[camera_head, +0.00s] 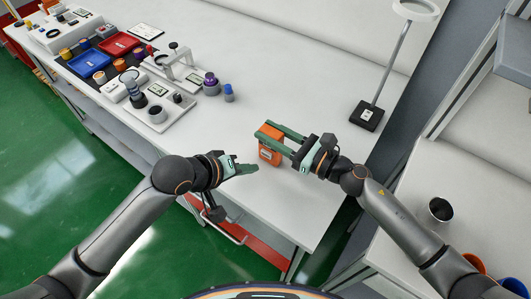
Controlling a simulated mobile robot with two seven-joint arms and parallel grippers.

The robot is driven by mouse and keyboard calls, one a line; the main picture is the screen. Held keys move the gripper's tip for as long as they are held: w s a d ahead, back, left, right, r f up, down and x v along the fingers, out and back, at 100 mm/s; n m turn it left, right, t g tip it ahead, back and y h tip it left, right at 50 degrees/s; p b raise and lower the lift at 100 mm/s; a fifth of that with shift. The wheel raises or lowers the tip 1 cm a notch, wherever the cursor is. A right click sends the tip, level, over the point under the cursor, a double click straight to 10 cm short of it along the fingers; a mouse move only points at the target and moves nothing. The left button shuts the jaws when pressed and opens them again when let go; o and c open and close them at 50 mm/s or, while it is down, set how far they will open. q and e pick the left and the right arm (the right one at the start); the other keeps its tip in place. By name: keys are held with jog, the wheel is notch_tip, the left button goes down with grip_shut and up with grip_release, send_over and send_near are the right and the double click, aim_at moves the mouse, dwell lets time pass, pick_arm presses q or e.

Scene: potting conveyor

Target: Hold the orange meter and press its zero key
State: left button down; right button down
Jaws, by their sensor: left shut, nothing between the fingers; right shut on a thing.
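The orange meter (270,153) is a small boxy thing near the front right end of the white table. My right gripper (272,136) reaches in from the right and is shut on it, with green fingers along its sides. Its zero key is too small to make out. My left gripper (246,170) is shut and empty, just left of and below the meter, with a small gap between them. I cannot tell whether the meter touches the table.
A black lamp base (368,115) stands right of my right gripper. A blue-capped bottle (229,92) and a purple-capped jar (211,84) stand on the white table (290,70). Red (118,44) and blue trays (89,62) lie far left. The table's middle is clear.

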pick_arm(q)
jog(key=shift+w+d, duration=0.55)
jog(key=shift+w, duration=0.25)
dwell(1.5)
jog(key=shift+w+d, duration=0.25)
jog(key=shift+w, duration=0.1)
jog(key=shift+w+d, duration=0.2)
jog(key=shift+w, duration=0.15)
dwell(0.7)
jog(key=shift+s+a, duration=0.5)
jog(key=shift+s, duration=0.2)
jog(key=shift+s+a, duration=0.45)
jog(key=shift+s, duration=0.25)
jog(key=shift+s+a, duration=0.45)
jog(key=shift+s, duration=0.25)
jog(key=shift+s+a, duration=0.45)
jog(key=shift+s, duration=0.25)
